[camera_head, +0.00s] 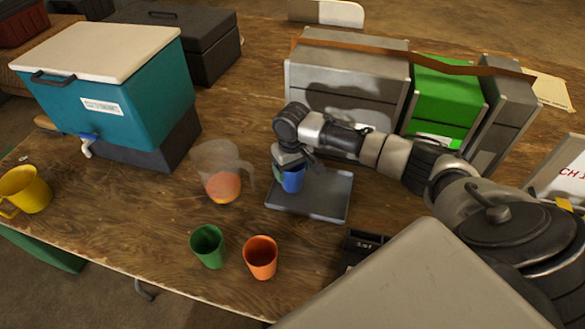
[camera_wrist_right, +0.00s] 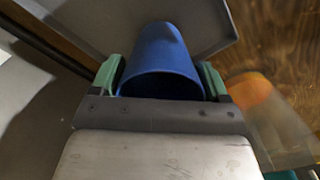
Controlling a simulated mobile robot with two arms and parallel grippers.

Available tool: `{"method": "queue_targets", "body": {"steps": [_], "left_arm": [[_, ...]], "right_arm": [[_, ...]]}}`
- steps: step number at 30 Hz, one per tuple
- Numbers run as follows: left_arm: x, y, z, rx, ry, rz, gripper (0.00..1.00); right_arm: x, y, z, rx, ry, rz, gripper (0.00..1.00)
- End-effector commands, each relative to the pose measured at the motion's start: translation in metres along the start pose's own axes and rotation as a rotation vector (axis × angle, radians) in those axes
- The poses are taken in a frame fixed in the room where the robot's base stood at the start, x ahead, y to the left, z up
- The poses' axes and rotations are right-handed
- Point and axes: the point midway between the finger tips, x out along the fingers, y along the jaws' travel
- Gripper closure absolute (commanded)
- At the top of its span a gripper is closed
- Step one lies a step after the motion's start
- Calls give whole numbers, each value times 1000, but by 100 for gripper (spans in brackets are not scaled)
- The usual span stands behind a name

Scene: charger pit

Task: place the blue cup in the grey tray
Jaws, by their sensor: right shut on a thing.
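The blue cup (camera_head: 292,180) is at the left part of the grey tray (camera_head: 325,207) in the head view. My right gripper (camera_head: 285,165) reaches over the tray and is shut on the cup. In the right wrist view the blue cup (camera_wrist_right: 162,62) sits between the two green finger pads of the right gripper (camera_wrist_right: 160,80), with the tray (camera_wrist_right: 100,22) behind it. Whether the cup's base touches the tray floor cannot be told. My left gripper does not show.
A clear pitcher (camera_head: 222,170) with orange contents stands left of the tray. A green cup (camera_head: 208,246) and an orange cup (camera_head: 261,257) stand in front. A yellow mug (camera_head: 24,190), a teal cooler (camera_head: 110,90) and grey cases (camera_head: 345,75) surround the area.

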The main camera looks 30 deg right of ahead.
Motion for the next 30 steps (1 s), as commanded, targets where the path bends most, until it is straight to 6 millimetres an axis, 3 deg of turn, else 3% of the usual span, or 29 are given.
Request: {"method": "queue_targets", "body": {"steps": [12, 13, 17, 25, 30], "left_arm": [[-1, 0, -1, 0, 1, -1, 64], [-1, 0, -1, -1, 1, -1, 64], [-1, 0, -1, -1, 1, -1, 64], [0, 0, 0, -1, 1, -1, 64], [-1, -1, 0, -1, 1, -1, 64]], "right_arm": [[6, 0, 0, 1, 0, -1, 50], [6, 0, 0, 0, 0, -1, 21], [6, 0, 0, 0, 1, -1, 1], [4, 0, 0, 0, 2, -1, 0], [-16, 0, 0, -1, 3, -2, 0]]}}
